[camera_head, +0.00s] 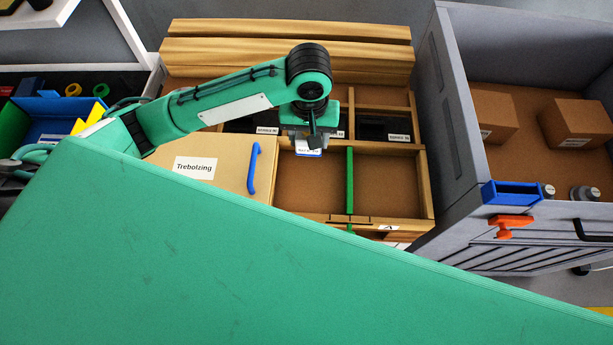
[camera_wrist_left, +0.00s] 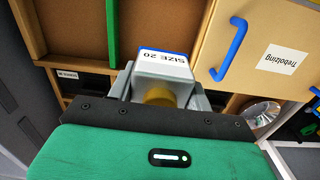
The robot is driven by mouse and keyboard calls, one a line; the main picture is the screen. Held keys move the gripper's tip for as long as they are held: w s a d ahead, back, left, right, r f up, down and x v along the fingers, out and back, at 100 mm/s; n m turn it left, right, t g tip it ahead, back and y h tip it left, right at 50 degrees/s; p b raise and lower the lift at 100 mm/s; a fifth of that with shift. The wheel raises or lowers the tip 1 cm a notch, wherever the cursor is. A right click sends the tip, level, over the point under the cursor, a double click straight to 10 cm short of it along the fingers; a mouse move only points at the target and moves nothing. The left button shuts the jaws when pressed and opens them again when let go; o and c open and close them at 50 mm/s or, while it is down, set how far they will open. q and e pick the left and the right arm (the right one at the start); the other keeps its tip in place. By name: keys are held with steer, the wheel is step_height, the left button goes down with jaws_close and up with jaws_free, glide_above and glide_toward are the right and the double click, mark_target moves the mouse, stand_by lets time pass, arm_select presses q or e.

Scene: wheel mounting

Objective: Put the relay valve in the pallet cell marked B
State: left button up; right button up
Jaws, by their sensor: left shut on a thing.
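My left gripper (camera_head: 312,143) is over the wooden pallet (camera_head: 428,200), near the back edge of an empty front cell. It is shut on a grey block with a blue edge and a "SIZE 20" label, apparently the relay valve (camera_head: 308,153). In the left wrist view the valve (camera_wrist_left: 165,66) sits between the fingers (camera_wrist_left: 160,92), with a brass-coloured round part facing the wrist. The front cells either side of a green divider (camera_head: 350,180) look empty. A label reading "A" (camera_head: 388,228) is on the pallet's front right. No B mark is readable. My right gripper is not in view.
A closed "Trebolzing" box (camera_head: 215,150) with a blue handle (camera_head: 253,168) adjoins the cells on the left. Dark labelled items (camera_head: 383,128) fill back cells. A grey walled cart (camera_head: 450,110) with cartons (camera_head: 575,122) stands right. A blue bin (camera_head: 55,115) is at far left.

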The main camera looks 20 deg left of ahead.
arm_select(q)
steer(key=shift+d+r, duration=0.1)
steer(key=shift+d, duration=0.1)
steer(key=p, duration=0.1)
glide_above(310, 184)
step_height(310, 184, down, 14)
steer(key=shift+f, duration=2.65)
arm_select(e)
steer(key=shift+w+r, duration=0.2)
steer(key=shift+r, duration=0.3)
arm_select(q)
steer(key=shift+f, duration=0.15)
steer(key=o, duration=1.2)
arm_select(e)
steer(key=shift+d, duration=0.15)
